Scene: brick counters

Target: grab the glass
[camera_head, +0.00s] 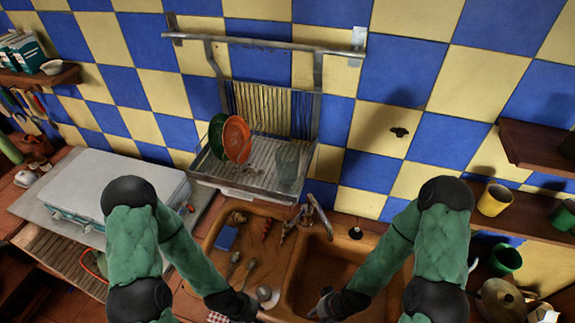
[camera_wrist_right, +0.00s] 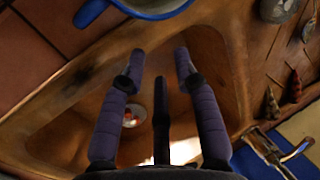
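A clear glass (camera_head: 288,165) stands at the right end of the metal dish rack (camera_head: 247,190) against the tiled wall in the head view. My left gripper (camera_head: 240,306) is low over the counter left of the sink basin, well in front of the rack. It is dark and small, so its fingers are unclear. My right gripper (camera_head: 324,306) is over the sink basin, also well short of the glass. In the right wrist view my right gripper (camera_wrist_right: 160,57) has its fingers spread with nothing between them. The glass does not show in that view.
An orange plate (camera_head: 237,140) and a green plate (camera_head: 217,135) stand in the rack left of the glass. The faucet (camera_head: 320,216) rises between rack and sink basin (camera_head: 325,270). Spoons and a blue sponge (camera_head: 226,238) lie left. A yellow cup (camera_head: 494,200) is on the right shelf.

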